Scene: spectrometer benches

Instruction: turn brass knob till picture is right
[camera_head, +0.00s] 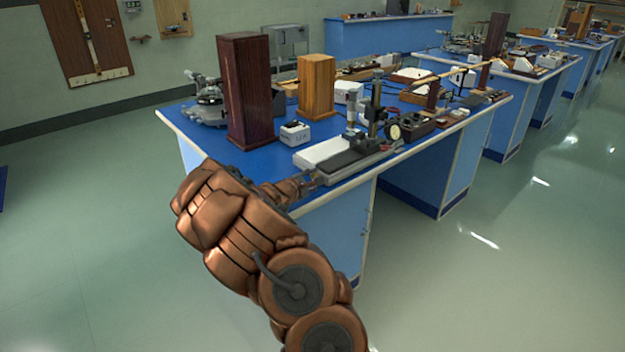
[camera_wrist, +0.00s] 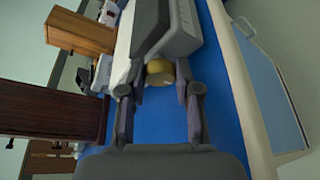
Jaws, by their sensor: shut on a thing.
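The brass knob (camera_wrist: 160,73) is a short, rounded, gold-coloured piece on the end of a grey and black instrument (camera_wrist: 165,35). In the head view this instrument (camera_head: 350,160) is a long low base with a dark top near the bench's front edge. My gripper (camera_wrist: 157,84) has one finger on each side of the knob and is shut on it. In the head view my gripper (camera_head: 309,181) reaches the near end of the instrument, and the knob is too small and covered to make out. No picture or readout can be made out in either view.
A tall dark wooden box (camera_head: 247,90) and a lighter wooden box (camera_head: 316,85) stand behind on the blue bench (camera_head: 215,150). A small white box (camera_head: 295,134) is close to the instrument. An upright column (camera_head: 376,105) stands by it. The floor at right is clear.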

